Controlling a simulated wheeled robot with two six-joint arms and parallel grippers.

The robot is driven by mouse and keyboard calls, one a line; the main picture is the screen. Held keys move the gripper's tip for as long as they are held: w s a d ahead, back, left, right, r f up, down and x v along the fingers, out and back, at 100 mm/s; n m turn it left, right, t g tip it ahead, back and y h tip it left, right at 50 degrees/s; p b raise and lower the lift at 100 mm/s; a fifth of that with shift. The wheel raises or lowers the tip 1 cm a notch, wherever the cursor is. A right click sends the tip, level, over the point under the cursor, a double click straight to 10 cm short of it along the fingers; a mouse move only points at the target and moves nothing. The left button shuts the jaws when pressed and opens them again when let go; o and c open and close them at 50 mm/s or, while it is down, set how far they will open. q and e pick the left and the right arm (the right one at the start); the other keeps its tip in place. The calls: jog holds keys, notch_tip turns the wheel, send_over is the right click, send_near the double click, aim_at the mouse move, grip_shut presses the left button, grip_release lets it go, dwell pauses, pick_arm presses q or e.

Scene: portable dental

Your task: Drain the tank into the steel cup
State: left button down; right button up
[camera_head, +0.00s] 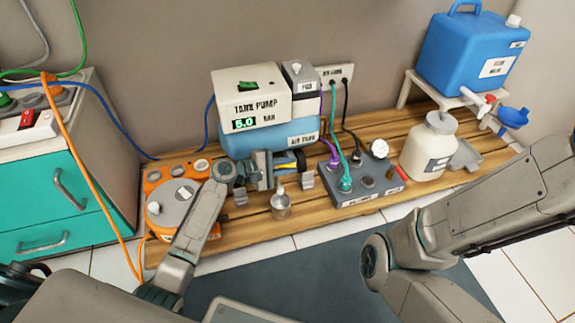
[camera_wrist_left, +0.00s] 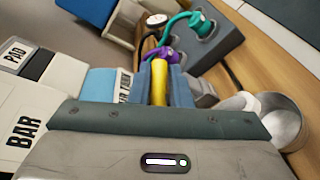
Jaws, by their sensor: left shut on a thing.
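The blue air tank (camera_head: 235,145) sits under the white tank pump housing (camera_head: 245,100), whose green display reads 5.0 BAR. My left gripper (camera_head: 288,163) is at the tank's front lower right. It is shut on a yellow handle (camera_wrist_left: 159,80), which lies between the blue fingers in the left wrist view. The steel cup (camera_head: 281,208) stands on the wooden bench, below and just in front of the gripper. It also shows in the left wrist view (camera_wrist_left: 287,118), to the right of the fingers. The drain outlet is hidden. My right gripper is out of view; only its arm shows.
A grey socket panel (camera_head: 362,187) with green and purple hoses stands right of the cup. A white bottle (camera_head: 428,150) and a blue water jug (camera_head: 468,50) are farther right. An orange unit (camera_head: 160,180) is at the left. The wooden bench (camera_head: 245,225) has a clear front strip.

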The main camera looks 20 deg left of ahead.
pick_arm(q)
jog(key=m+g, duration=0.1)
jog(key=m+g+h, duration=0.1)
jog(key=shift+s+a+r+m+g+h, duration=0.2)
jog(key=shift+m+g+h, duration=0.1)
jog(key=shift+g, duration=0.1)
jog(key=shift+s+m+g+h, duration=0.25)
jog(key=shift+m+g, duration=0.35)
jog(key=shift+g, duration=0.15)
jog(key=shift+s+m+g+h, duration=0.1)
jog(key=shift+m+g+h, duration=0.1)
jog(key=shift+m+g, duration=0.5)
jog(key=shift+s+m+g+h, duration=0.25)
jog(key=shift+m+g, duration=0.25)
jog(key=shift+g, duration=0.35)
jog(key=c, duration=1.4)
grip_release()
jog(key=shift+d, duration=0.1)
jog(key=shift+f, duration=0.15)
